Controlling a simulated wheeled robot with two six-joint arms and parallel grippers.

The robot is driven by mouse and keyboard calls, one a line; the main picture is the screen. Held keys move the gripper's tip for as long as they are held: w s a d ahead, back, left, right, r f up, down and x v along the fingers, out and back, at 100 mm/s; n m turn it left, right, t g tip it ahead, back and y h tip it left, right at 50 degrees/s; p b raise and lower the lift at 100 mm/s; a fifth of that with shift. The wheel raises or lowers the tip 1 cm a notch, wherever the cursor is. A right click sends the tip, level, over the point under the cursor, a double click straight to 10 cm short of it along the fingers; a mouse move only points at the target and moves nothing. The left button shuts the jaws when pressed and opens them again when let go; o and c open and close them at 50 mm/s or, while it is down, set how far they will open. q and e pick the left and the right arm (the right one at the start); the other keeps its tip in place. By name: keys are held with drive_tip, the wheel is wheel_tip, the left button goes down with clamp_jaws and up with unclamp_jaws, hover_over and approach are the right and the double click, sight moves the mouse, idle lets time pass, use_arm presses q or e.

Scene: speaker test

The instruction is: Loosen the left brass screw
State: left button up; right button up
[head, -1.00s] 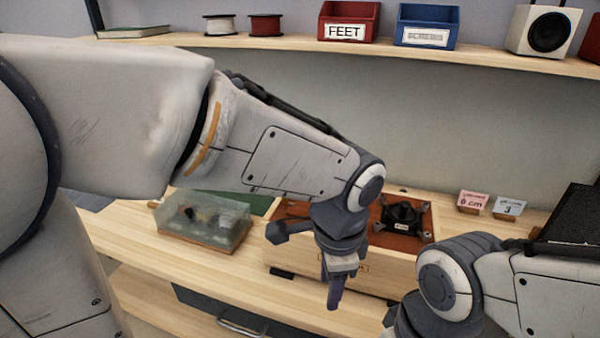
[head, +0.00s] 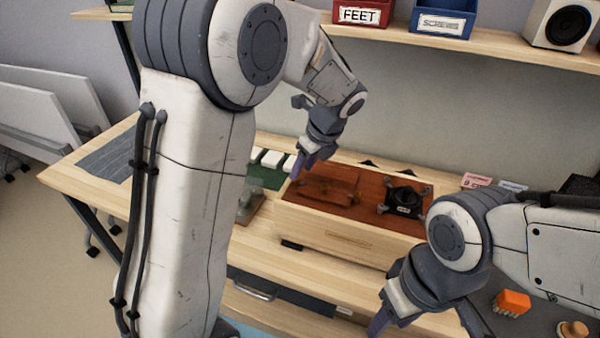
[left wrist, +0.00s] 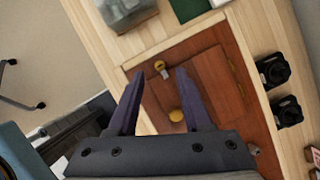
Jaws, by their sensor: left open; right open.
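The wooden box (head: 335,238) with a red-brown top panel (head: 325,186) stands on the bench; the panel fills much of the left wrist view (left wrist: 215,85). In that view the left brass screw (left wrist: 161,66) is near the panel's end by the green mat. Another round brass-coloured piece (left wrist: 176,115) is farther along. My left gripper (head: 303,168) is at the box's left end, fingers pointing down. In the left wrist view its open fingers (left wrist: 160,73) appear on either side of the left screw; contact cannot be told. My right gripper (head: 382,322) is open and empty, low in front.
A black legged part (head: 404,201) sits on the box's right half. A clear cover (left wrist: 120,8) lies near the green mat (head: 268,178). An orange block (head: 512,302) and a round wooden piece (head: 572,330) are at lower right. Shelf bins (head: 443,20) are above.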

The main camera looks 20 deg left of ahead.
sight(299, 181)
use_arm(q)
drive_tip(key=shift+x, duration=1.45)
clamp_jaws()
drive_tip(key=shift+r, duration=0.1)
